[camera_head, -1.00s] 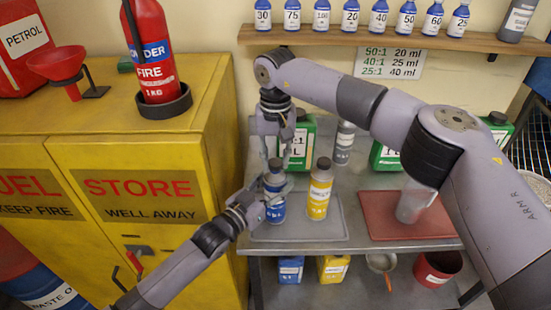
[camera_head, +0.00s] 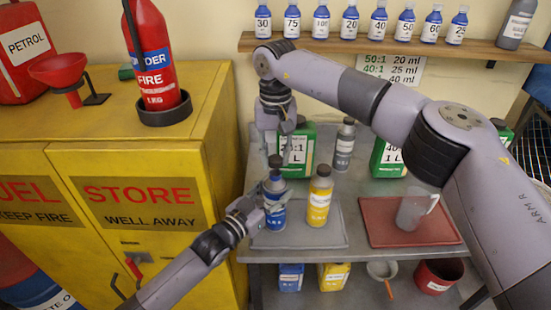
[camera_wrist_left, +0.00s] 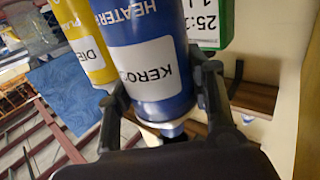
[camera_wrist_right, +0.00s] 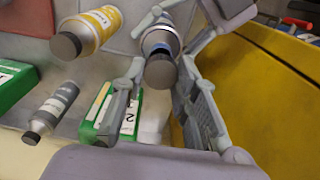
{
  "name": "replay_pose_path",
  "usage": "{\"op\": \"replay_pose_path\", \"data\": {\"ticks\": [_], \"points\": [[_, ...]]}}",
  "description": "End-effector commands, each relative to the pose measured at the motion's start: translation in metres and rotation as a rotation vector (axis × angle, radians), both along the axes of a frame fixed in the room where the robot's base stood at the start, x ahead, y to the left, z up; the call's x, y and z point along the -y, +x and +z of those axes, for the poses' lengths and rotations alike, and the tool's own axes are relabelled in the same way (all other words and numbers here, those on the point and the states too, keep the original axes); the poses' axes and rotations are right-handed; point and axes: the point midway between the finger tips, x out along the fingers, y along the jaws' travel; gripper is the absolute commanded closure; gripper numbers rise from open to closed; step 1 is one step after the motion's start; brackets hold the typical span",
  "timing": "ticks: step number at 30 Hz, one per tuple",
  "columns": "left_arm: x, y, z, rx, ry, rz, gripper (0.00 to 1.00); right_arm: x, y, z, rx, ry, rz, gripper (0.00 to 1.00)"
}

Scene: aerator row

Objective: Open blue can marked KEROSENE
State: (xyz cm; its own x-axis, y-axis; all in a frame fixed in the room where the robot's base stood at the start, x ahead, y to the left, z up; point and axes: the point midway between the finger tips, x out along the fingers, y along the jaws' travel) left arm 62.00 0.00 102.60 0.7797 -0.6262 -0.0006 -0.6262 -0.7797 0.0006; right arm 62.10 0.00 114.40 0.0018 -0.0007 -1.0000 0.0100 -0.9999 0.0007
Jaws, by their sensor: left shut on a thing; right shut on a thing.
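The blue can (camera_head: 273,212) stands upright on a grey mat (camera_head: 335,236). Its label reads KEROSENE in part in the left wrist view (camera_wrist_left: 150,65). My left gripper (camera_head: 268,190) is shut around the can's upper body from the left. The dark cap (camera_wrist_right: 161,71) is at the can's top, between the fingertips of my right gripper (camera_wrist_right: 163,66), which is shut on it from above. The cap also shows in the head view (camera_head: 275,162). A blue ring shows below the cap; I cannot tell whether the cap sits on the neck or is lifted.
A yellow can (camera_head: 319,203) stands close to the right of the blue can. Green containers (camera_head: 301,142) and a grey bottle (camera_head: 344,148) stand behind. A clear jug (camera_head: 412,210) is on a red mat (camera_head: 377,234). The yellow cabinet (camera_head: 226,150) borders the left side.

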Motion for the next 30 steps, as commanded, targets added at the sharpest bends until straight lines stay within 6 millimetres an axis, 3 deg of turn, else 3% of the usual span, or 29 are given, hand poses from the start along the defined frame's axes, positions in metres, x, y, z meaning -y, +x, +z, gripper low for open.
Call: {"op": "replay_pose_path", "data": {"ticks": [5, 11, 12, 22, 30], "points": [[0.0, 0.0, 0.0, 0.001, 0.0, 0.001, 1.0, 0.0, 0.0, 0.023, 0.002, 0.001, 0.0, 1.0], [0.0, 0.0, 0.001, 0.001, 0.0, 0.0, 1.0, 0.0, 0.0, 0.025, 0.0, 0.001, 0.0, 1.0], [0.0, 0.0, 0.001, 0.001, 0.0, 0.0, 0.52, 0.0, 0.0, 0.025, 0.0, 0.001, 0.0, 1.0], [0.0, 0.0, 0.0, 0.001, 0.0, 0.0, 0.3, 0.0, 0.0, 0.025, 0.0, 0.001, 0.001, 1.0], [0.0, 0.0, 0.0, 0.001, 0.001, 0.0, 0.29, 0.0, 0.0, 0.024, 0.0, 0.001, 0.001, 1.0]]}}
